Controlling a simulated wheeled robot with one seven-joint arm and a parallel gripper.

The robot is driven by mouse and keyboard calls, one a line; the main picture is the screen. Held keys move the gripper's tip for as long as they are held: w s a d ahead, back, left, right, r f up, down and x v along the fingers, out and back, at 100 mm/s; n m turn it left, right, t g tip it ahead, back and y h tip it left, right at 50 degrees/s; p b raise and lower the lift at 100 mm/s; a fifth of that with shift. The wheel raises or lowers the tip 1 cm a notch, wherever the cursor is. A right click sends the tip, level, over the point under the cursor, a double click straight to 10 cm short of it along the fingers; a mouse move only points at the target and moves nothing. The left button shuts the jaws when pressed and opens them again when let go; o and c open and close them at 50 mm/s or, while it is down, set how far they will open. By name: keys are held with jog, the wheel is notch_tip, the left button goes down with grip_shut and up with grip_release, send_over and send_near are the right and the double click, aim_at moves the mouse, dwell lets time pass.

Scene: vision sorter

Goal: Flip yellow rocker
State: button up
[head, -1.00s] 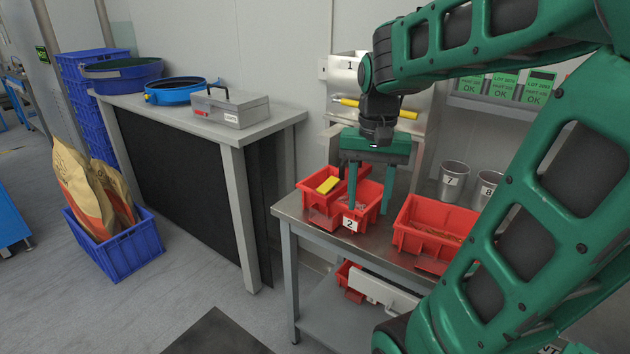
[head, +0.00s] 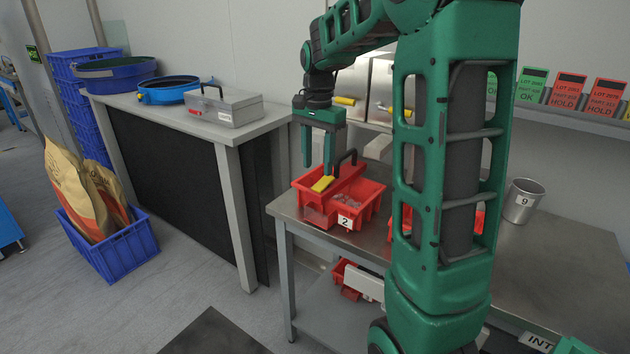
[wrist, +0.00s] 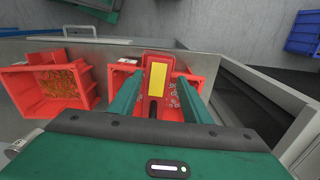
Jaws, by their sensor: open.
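My gripper (head: 317,170) is open and empty, pointing down just above the yellow piece. In the wrist view its fingers (wrist: 158,84) stand on either side of the piece. I cannot tell whether they touch it. A black handle (head: 346,157) rises behind it.
The bin stands at the left end of a steel table (head: 565,270). Another red bin with orange contents (wrist: 50,88) is beside it. Wall hoppers with yellow handles (head: 345,101) are behind. A grey bench holds a grey box (head: 226,104). A metal cup (head: 522,201) stands right.

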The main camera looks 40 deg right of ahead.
aim_at(317, 188)
notch_tip(317, 188, down, 6)
jog(key=shift+r, duration=0.1)
dwell(0.4)
jog(key=c, duration=1.1)
jog(key=shift+o, duration=0.2)
jog(key=shift+w+d+r+g+y, duration=0.15)
jog(key=shift+d+g+y, duration=0.15)
jog(key=shift+y, duration=0.65)
jog(key=shift+d+r+g+y, duration=0.1)
jog(key=shift+d+g+y, duration=0.2)
jog(key=shift+y, duration=0.65)
jog(key=shift+r+y, duration=0.1)
jog(key=shift+y, duration=0.2)
